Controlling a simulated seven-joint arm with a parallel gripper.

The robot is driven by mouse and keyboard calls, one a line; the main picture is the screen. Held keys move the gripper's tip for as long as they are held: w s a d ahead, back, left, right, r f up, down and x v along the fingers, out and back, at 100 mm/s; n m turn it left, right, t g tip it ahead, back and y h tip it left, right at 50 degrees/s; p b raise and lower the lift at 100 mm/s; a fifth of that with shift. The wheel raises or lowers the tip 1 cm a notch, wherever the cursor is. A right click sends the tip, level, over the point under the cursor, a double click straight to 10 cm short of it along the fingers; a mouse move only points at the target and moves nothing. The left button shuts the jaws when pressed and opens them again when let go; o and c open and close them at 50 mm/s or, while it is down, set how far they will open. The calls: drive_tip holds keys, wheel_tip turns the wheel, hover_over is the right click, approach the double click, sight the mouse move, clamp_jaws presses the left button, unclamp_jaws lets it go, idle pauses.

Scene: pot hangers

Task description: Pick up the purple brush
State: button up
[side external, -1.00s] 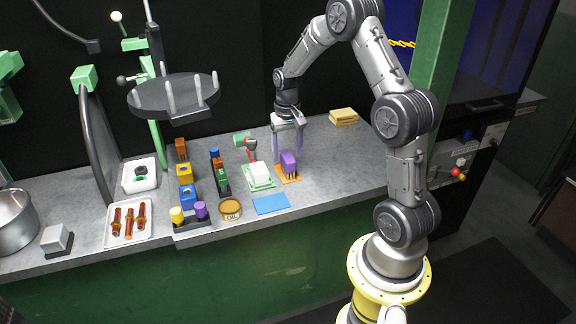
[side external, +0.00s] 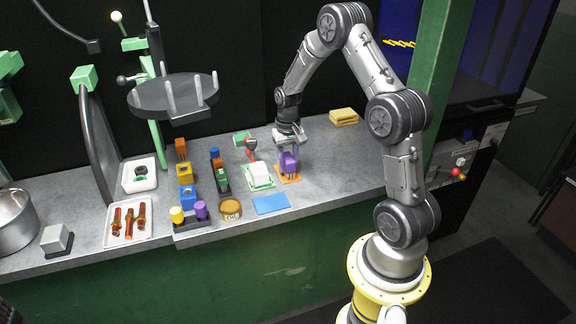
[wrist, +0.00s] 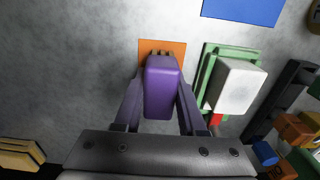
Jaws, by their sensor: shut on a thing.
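The purple brush (side external: 288,161) stands on a small orange mat (side external: 291,178) on the grey counter. In the wrist view the purple brush (wrist: 161,86) sits between the two fingers, with the orange mat (wrist: 163,44) under and beyond it. My gripper (side external: 288,152) is lowered over the brush and shut on it, one finger on each side. The wrist view shows my gripper (wrist: 158,100) with purple-looking fingers along the brush's sides. The brush's lower end is partly hidden in the wrist view.
A white block on a green tray (side external: 259,177) stands close left of the brush, with a red-and-green tool (side external: 246,142) behind it. A blue mat (side external: 271,204) lies in front. Yellow sponges (side external: 344,116) lie at the back right. The counter right of the brush is clear.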

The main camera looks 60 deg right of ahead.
clamp_jaws()
drive_tip(key=shift+r, duration=0.85)
drive_tip(key=s+a+r, duration=0.8)
drive_tip(key=s+r, duration=0.3)
drive_tip(key=shift+s+r, duration=0.2)
drive_tip(key=shift+s, duration=0.05)
